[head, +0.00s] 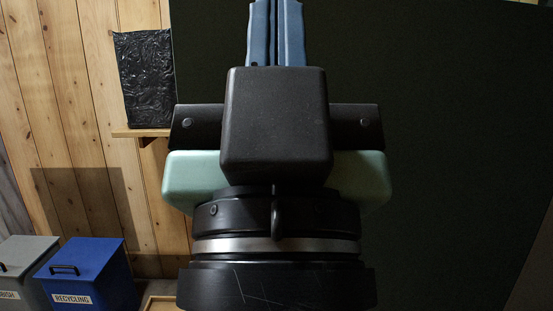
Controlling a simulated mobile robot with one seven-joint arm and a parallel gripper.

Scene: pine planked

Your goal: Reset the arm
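My gripper (277,22) fills the middle of the head view, pointing up and away. Its two blue fingers stand side by side, close together at the centre of the wide black crossbar, and look shut. Their tips run out of the top of the picture. I see nothing held between the parts of the fingers that show. The black and pale green housing and the wrist below it are mine.
A black plastic-wrapped block (147,78) sits on a small wooden shelf (126,133) on the plank wall. A blue recycling bin (92,272) and a grey rubbish bin (24,260) stand at lower left. A large dark panel (450,130) fills the right side.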

